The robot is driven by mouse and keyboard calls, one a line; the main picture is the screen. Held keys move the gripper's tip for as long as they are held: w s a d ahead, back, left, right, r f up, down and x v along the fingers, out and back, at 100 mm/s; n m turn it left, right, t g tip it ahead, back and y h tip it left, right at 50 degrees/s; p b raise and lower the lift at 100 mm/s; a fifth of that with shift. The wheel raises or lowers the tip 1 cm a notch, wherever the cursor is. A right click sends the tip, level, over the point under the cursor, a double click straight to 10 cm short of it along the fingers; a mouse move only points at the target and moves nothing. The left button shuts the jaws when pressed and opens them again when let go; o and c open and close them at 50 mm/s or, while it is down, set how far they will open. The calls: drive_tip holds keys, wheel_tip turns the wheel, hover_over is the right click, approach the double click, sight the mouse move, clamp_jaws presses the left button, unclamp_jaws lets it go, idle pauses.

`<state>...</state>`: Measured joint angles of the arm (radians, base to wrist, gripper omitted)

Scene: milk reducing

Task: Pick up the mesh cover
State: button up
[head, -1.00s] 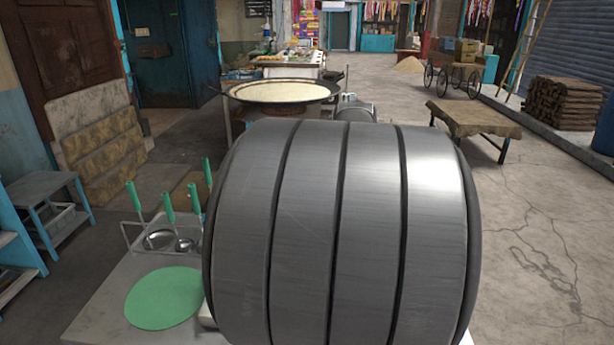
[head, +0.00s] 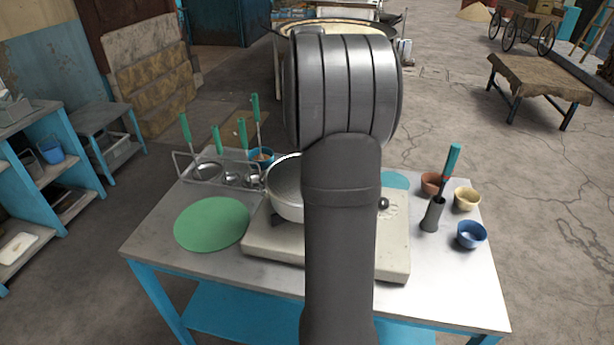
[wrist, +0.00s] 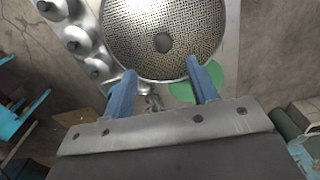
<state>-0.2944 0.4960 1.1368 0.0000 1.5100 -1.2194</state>
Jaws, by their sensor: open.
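The mesh cover (wrist: 190,35) is a round, perforated metal disc with a dark knob (wrist: 163,43) at its middle, at the top of the wrist view. My gripper (wrist: 161,66) is open, with its two blue fingers apart. The fingertips overlap the cover's near edge in the picture, and nothing is between them. I cannot tell their height above it. In the head view my arm hides the gripper. A pale round pan (head: 284,205) on a cream stove (head: 270,240) shows partly left of my arm. I cannot make out the cover clearly there.
The table (head: 160,240) holds a green round mat (head: 212,223) and a rack of green-handled utensils (head: 210,172) at left. At right are a dark holder (head: 433,215), a blue bowl (head: 471,235), a cream bowl (head: 467,199) and a brown bowl (head: 430,183).

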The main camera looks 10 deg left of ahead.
wheel_tip(320, 180, down, 5)
drive_tip(key=shift+r, duration=0.15)
drive_tip(key=shift+s+f, duration=0.15)
drive_tip(key=shift+f, duration=1.2)
drive_tip(key=shift+s+f, duration=0.1)
drive_tip(key=shift+f, duration=1.2)
drive_tip(key=c, duration=1.1)
drive_tip(key=shift+c, duration=0.2)
